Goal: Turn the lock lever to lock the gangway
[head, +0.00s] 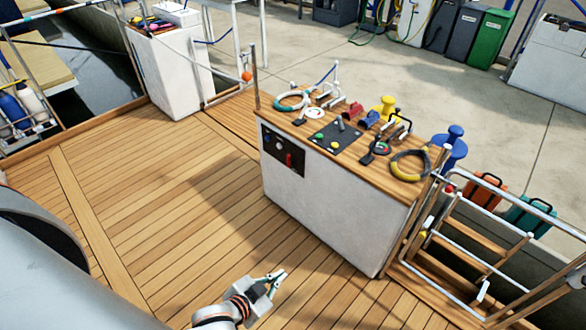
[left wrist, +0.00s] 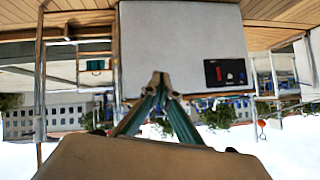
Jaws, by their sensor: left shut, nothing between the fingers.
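The gangway (head: 470,240) is at the right of the head view, with wooden steps and metal rails beside the console. A small red-tipped part (head: 449,189) and a small yellow-tipped part (head: 423,235) sit by its near post. I cannot tell which part there is the lock lever. My left gripper (head: 274,281) is low over the deck in front of the console, apart from the gangway and touching nothing visible. Its fingers (left wrist: 160,78) are together and empty in the left wrist view, which is upside down. My right gripper is out of view.
A white console (head: 325,205) with a wooden top stands left of the gangway. The plank deck (head: 150,220) is clear in the middle. A white box (head: 175,80) stands at the back left.

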